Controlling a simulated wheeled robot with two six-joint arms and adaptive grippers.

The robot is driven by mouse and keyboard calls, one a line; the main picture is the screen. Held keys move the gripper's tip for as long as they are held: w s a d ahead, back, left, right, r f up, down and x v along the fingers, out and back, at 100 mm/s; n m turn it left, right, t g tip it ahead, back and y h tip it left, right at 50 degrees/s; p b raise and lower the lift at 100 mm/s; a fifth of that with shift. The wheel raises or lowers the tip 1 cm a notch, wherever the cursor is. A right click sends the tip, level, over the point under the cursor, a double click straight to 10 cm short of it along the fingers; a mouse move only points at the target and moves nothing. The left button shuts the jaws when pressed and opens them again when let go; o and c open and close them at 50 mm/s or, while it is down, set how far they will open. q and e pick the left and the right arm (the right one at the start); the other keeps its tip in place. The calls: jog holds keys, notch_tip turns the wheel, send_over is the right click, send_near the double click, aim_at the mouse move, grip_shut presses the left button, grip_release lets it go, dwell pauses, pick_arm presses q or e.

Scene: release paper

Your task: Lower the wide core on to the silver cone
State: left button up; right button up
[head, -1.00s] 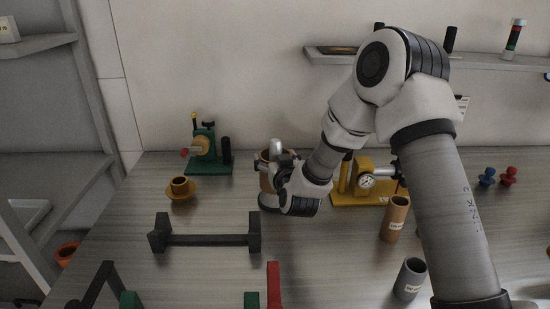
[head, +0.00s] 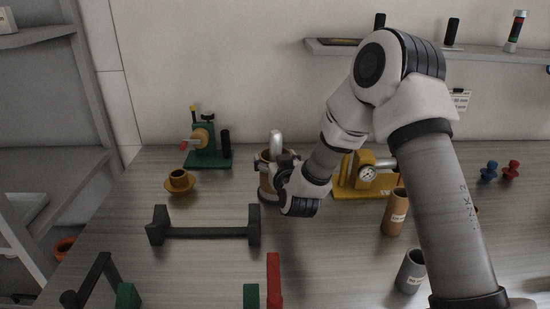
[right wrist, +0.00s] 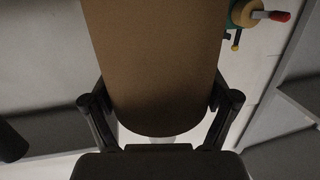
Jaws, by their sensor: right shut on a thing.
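The wide core (head: 264,181) is a brown cardboard tube, upright at the middle of the table in the head view. My right gripper (head: 283,169) is shut on it from the right. In the right wrist view the core (right wrist: 152,60) fills the space between the two dark fingers. The silver cone (head: 276,142) shows as a rounded silver top standing above the core's rim. Its lower part is hidden by the core and gripper, and the core seems to be around it. I cannot tell whether the core touches its base. My left gripper is not in view.
A yellow fixture with a dial (head: 368,174) stands close right of the gripper. A green fixture (head: 207,150), a small yellow flanged piece (head: 180,182) and a dark rack (head: 207,234) are to the left. A brown tube (head: 395,213) and a grey tube (head: 410,272) stand at right.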

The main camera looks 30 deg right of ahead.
jog(key=shift+f, duration=0.15)
jog(key=o, duration=1)
jog(key=shift+s, duration=0.1)
jog(key=v, duration=1.2)
